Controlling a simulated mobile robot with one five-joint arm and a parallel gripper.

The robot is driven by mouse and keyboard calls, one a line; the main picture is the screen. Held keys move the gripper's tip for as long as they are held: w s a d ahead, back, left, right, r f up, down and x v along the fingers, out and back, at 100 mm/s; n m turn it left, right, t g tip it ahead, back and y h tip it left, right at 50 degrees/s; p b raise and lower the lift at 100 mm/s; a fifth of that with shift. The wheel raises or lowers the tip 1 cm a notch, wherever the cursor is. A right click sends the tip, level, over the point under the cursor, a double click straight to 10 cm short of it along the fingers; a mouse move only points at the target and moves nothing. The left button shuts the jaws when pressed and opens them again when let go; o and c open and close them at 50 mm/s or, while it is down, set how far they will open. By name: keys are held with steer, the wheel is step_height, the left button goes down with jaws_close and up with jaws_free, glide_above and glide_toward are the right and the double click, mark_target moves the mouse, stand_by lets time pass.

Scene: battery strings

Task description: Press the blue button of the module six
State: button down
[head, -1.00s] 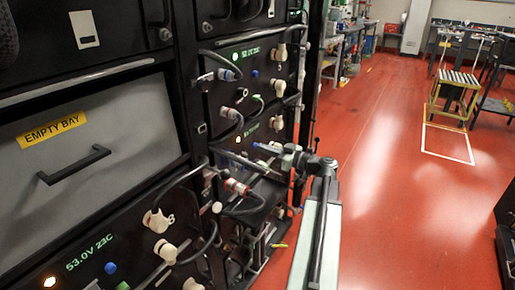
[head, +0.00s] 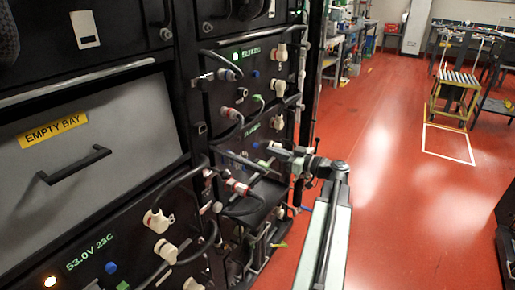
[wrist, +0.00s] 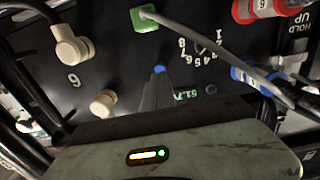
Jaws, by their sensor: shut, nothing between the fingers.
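The module panel (wrist: 110,45) fills the upper wrist view, with a printed digit that looks like a 6 or a 9. A small blue button (wrist: 160,69) sits on it, near a partly covered display (wrist: 186,95). My gripper (wrist: 158,82) is shut and empty. Its dark fingers point at the panel, and their tips appear just below the blue button; I cannot tell whether they touch it. In the head view my gripper (head: 271,151) is in front of the right-hand rack column, close to the button (head: 256,146).
A green connector (wrist: 145,18) with a grey cable, a blue plug (wrist: 250,78), a red plug (wrist: 268,8) and white plugs (wrist: 72,45) surround the button. The lower-left module (head: 65,265) has its own blue button (head: 110,267).

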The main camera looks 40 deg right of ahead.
steer(key=v, duration=0.3)
steer(key=shift+s, duration=0.2)
stand_by(0.5)
